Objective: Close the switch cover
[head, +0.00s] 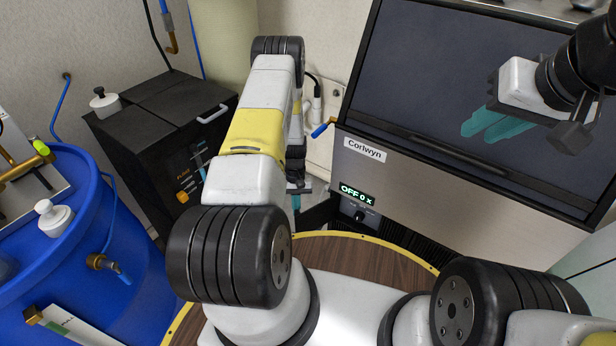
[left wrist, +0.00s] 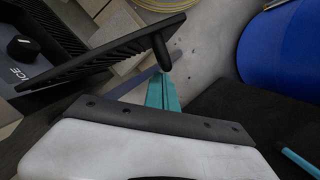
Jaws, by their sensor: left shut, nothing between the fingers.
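The ice maker (head: 400,185) stands at the right in the head view, with a display reading OFF (head: 357,194) and a black knob (head: 360,215) below it. In the left wrist view a black knob (left wrist: 22,48) sits beside the word ICE. A dark slatted panel (left wrist: 90,58) sticks out there, with a rounded end near my fingers; I cannot tell for sure that it is the switch cover. My left gripper (left wrist: 163,92) is shut and empty, close to that end; contact is unclear. My right gripper (head: 485,130) hangs before the machine's dark upper front, apart from the knob.
A blue barrel (head: 95,255) and a black box (head: 150,130) with a handle stand at the left. A small blue-ended tap (head: 322,130) sticks out beside the machine, near my left arm.

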